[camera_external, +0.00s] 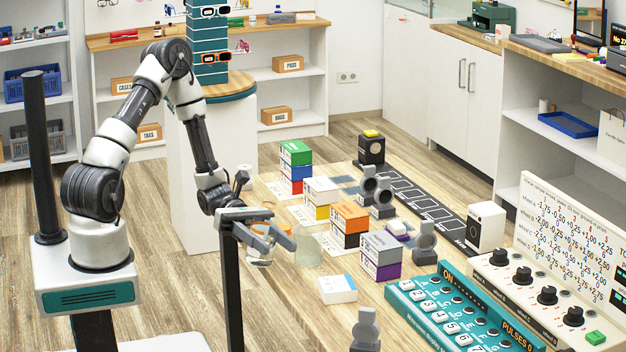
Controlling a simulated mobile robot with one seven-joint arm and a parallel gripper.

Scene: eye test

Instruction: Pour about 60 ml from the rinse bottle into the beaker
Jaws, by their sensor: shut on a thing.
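My gripper (276,238) is above the near left part of the wooden table. It is shut on a small pale, clear-looking thing with an orange band (261,258), mostly hidden by the fingers. This may be the rinse bottle, but I cannot tell for sure. A faint, see-through rounded vessel (308,249) stands just right of my gripper; it may be the beaker. Its level and any liquid in it are too faint to read. I see no pouring stream.
Coloured box stacks stand right of my gripper: green (295,152), yellow (322,189), orange (350,217) and grey-purple (381,246). A white-blue box (338,289) lies in front. A teal button panel (450,310) and a knob panel (530,295) fill the near right.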

